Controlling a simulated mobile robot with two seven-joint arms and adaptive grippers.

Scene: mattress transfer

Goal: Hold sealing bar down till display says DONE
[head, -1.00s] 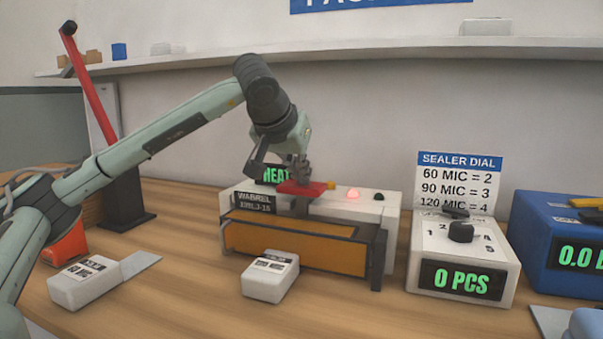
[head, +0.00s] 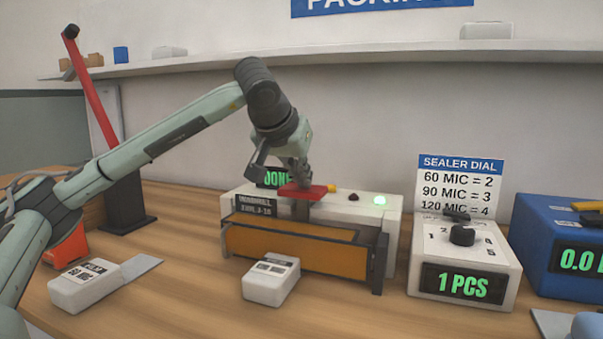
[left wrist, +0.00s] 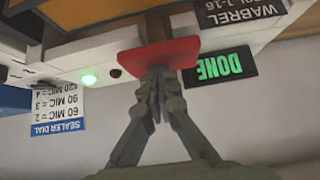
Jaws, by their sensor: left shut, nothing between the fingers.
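The white sealer (head: 392,212) stands mid-bench with a dark and orange front bar (head: 290,250). Its red press handle (head: 296,191) sits low over the top and also shows in the left wrist view (left wrist: 150,57). My left gripper (head: 302,182) is shut and empty. Its fingertips (left wrist: 154,74) rest against the red handle, appearing to press it. The display (head: 273,178) is partly hidden by my gripper; in the left wrist view (left wrist: 220,67) it reads DONE in green. A green lamp (head: 379,200) glows; the dark lamp (head: 353,197) beside it is off. My right gripper is not in view.
The counter box (head: 463,260) with a dial reads 1 PCS. A blue box (head: 535,240) stands at the right. Two small white labelled blocks (head: 84,290) (head: 270,283) lie in front. A red lever (head: 90,85) rises from a black stand at the left.

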